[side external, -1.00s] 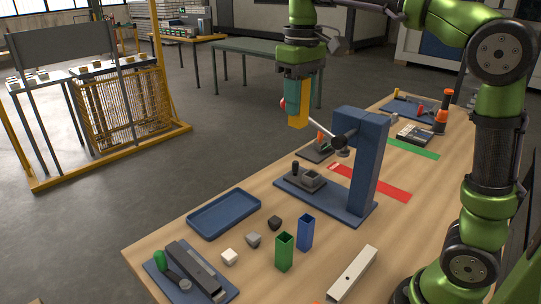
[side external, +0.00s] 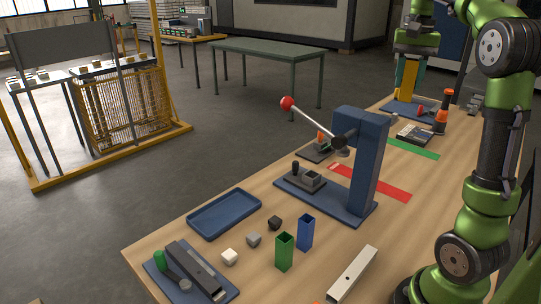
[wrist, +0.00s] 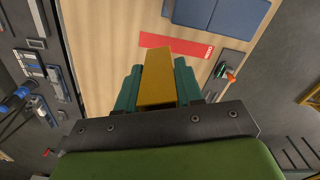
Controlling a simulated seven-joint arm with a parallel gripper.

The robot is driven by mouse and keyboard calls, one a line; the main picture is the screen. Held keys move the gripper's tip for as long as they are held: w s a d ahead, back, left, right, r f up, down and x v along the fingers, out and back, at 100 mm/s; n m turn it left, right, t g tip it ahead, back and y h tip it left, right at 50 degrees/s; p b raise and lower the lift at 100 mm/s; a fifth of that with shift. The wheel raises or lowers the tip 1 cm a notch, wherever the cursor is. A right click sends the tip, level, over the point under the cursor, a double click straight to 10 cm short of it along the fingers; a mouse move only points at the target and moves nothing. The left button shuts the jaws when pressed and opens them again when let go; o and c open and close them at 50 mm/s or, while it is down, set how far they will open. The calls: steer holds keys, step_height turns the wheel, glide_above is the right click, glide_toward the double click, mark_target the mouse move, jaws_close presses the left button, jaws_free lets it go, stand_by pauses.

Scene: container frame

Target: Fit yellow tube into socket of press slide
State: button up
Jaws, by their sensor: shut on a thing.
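My gripper (side external: 408,74), with teal fingers, is shut on the yellow tube (side external: 407,82) above the far end of the bench. The tube hangs upright, its lower end near a blue plate; whether they touch cannot be told. In the wrist view the yellow tube (wrist: 157,78) lies between both teal fingers. The blue press (side external: 367,165) stands mid-bench, well away from my gripper, its red-knobbed lever (side external: 312,120) raised to the left. A grey block (side external: 310,178), apparently the slide with its socket, sits on the press base beside a black knob. The socket's inside is not clear.
The blue plate (side external: 403,105) at the far end has small parts on it. An orange-and-black device (side external: 442,112) stands beside it. Green and blue open tubes (side external: 285,252), small blocks and a blue tray (side external: 224,213) occupy the near bench.

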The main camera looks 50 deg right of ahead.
steer(key=s+d+m, duration=0.5)
steer(key=s, duration=0.3)
glide_above(403, 179)
steer(key=shift+n, duration=0.3)
step_height(403, 179, down, 30)
steer(key=shift+f, duration=0.1)
steer(key=shift+a+f, duration=0.1)
steer(key=shift+f, duration=1.55)
steer(key=shift+f, duration=0.15)
steer(key=o, duration=1)
steer(key=shift+o, duration=0.2)
